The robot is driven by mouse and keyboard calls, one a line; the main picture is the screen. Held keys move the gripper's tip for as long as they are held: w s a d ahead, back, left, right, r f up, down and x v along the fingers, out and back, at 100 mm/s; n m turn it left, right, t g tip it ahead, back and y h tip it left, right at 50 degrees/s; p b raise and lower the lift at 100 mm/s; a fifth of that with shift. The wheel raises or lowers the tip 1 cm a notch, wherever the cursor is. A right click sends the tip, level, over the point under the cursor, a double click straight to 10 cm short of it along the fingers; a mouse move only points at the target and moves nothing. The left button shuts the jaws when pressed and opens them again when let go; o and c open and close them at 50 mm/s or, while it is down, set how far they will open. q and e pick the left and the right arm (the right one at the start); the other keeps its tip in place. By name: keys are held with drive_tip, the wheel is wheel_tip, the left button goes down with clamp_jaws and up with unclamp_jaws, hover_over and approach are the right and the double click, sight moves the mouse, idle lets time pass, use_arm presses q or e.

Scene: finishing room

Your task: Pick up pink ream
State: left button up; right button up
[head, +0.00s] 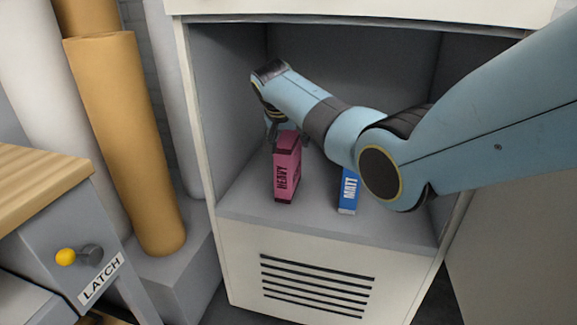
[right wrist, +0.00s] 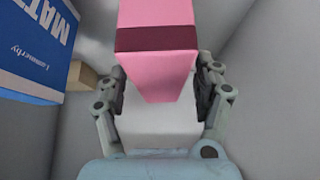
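The pink ream (head: 287,172), marked HEAVY with a dark red band, stands upright on the floor of the open cabinet. It also shows large at the top middle of the right wrist view (right wrist: 157,70). My right gripper (head: 277,138) is at the top rear of the ream, partly hidden behind it in the head view. In the right wrist view its two fingers (right wrist: 161,88) are spread, one on each side of the ream, with small gaps showing beside it. Whether the tips touch it is hard to tell. My left gripper is not in view.
A blue box (head: 348,191) marked MATT stands to the right of the ream, partly hidden by my right arm. The cabinet's left wall (head: 228,100) is close by. A wooden-topped unit (head: 50,205) with a LATCH label and tall rolls (head: 125,140) stand at left.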

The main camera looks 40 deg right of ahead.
clamp_jaws()
drive_tip(key=shift+r, duration=0.1)
idle(0.3)
